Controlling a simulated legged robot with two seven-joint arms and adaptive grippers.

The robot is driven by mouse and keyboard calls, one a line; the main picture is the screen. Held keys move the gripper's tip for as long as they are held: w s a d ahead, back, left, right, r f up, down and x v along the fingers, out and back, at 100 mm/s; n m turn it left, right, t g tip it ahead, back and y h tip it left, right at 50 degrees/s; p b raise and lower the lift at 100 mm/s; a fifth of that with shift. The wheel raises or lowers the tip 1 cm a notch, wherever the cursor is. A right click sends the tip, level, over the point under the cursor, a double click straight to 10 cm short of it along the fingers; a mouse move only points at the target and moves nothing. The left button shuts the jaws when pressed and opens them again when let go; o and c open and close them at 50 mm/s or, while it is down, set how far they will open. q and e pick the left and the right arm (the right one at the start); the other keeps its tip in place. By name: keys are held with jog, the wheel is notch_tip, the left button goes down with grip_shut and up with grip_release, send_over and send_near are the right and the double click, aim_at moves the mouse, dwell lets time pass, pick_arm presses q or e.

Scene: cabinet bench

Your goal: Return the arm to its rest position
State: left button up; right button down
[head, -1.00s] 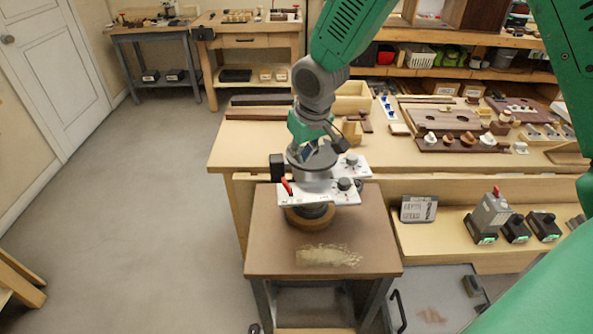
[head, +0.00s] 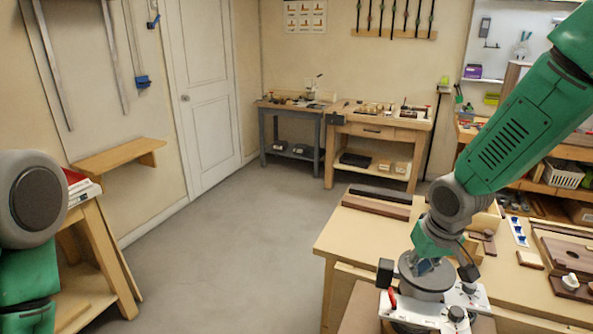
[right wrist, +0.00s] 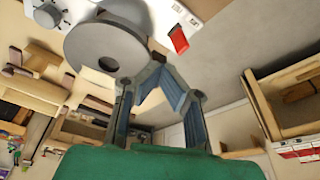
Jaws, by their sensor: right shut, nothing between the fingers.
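My right arm comes in from the upper right in the head view. Its right gripper (head: 430,266), with bluish fingers, is low over the grey round top (head: 425,283) of a white machine (head: 470,303). In the right wrist view the two bluish fingers (right wrist: 160,78) slant together beside the large grey disc (right wrist: 105,52), and nothing is held. I cannot tell whether they touch the disc. My left arm shows only as a grey and green link at the left edge of the head view; its gripper is out of the picture.
The machine has a red lever (head: 391,297) and black knobs. A workbench (head: 345,232) with wooden parts stands around and behind it. Open grey floor (head: 240,250) lies to the left. A wooden stand (head: 105,250) is near my left arm. A white door (head: 208,100) is behind.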

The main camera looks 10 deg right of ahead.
jog(key=s+a+f+b, duration=0.1)
jog(key=s+f+b, duration=0.1)
jog(key=s+f, duration=0.35)
jog(key=s+a+f+g+b, duration=0.1)
jog(key=s+f+b, duration=0.15)
jog(key=f, duration=0.65)
jog(key=s+a+f+b, duration=0.1)
jog(key=s+f+b, duration=0.1)
jog(key=s+f, duration=0.35)
jog(key=s+f+g+b, duration=0.1)
jog(key=s+f+b, duration=0.6)
jog(key=s+f, duration=0.8)
jog(key=shift+s+d+f+n, duration=0.3)
jog(key=shift+s+f+n, duration=0.1)
jog(key=shift+s, duration=0.2)
